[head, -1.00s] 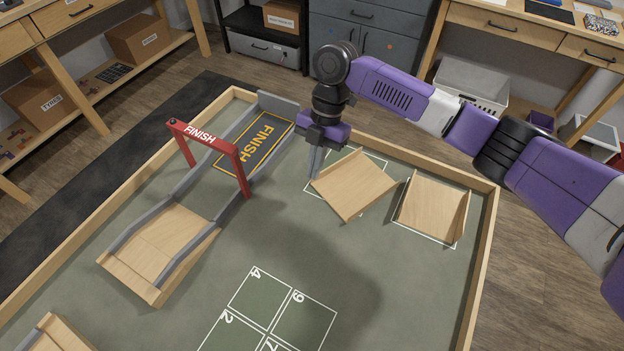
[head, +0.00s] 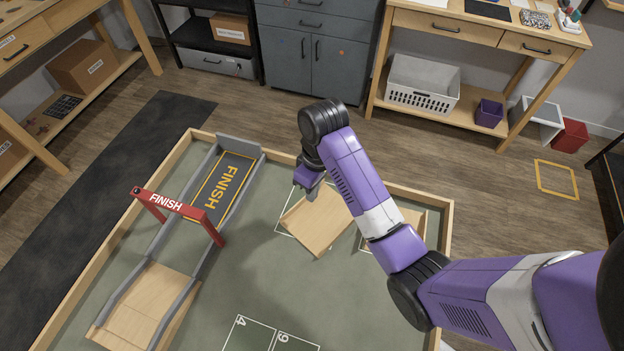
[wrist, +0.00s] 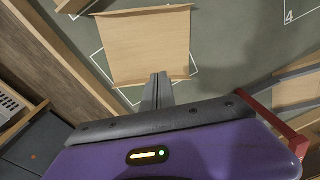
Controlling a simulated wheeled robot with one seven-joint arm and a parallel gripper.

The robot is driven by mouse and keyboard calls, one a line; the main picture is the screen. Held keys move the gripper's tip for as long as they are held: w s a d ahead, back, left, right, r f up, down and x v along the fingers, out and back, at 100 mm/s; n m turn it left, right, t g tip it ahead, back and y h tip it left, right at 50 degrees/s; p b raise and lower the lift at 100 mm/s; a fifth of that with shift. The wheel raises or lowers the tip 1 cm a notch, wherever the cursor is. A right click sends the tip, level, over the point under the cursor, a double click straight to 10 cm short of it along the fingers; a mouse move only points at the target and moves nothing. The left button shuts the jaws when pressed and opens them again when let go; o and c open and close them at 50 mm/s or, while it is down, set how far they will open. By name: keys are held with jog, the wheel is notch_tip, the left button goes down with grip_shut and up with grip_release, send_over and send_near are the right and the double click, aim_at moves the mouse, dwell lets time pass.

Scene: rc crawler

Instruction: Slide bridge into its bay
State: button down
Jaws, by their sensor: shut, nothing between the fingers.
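A light wooden bridge-like piece (head: 318,225) lies on the green floor of the walled arena, turned askew across a white outlined square (head: 277,230). I cannot be sure that this piece is the bridge. In the wrist view the board (wrist: 146,45) fills the upper middle, and lines of the outline (wrist: 103,70) show at an angle beside it. My gripper (head: 311,196) is shut and empty, pointing down at the far left edge of the board. In the wrist view its fingertips (wrist: 158,80) are at the board's near edge; I cannot tell whether they touch.
A second wooden piece (head: 412,220), partly behind my arm, stands to the right by another white outline. A ramp track with a red FINISH arch (head: 178,205) stands at the left. A low wooden wall (head: 448,235) rings the arena. Green floor is free in the middle.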

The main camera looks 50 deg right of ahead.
aim_at(315, 205)
jog(key=d+f+m, duration=0.1)
jog(key=f, duration=0.2)
jog(key=f+m, duration=0.1)
jog(key=f, duration=0.2)
jog(key=s+d+f+m, duration=0.1)
jog(key=f, duration=0.2)
jog(key=shift+d+m+h+p, duration=0.3)
jog(key=shift+h+p, duration=0.05)
jog(key=shift+h, duration=0.05)
jog(key=w, duration=0.2)
jog(key=shift+w+d+f, duration=0.3)
jog(key=shift+w+f, duration=0.05)
jog(key=shift+w, duration=0.05)
jog(key=shift+w+p, duration=0.3)
jog(key=shift+w, duration=0.3)
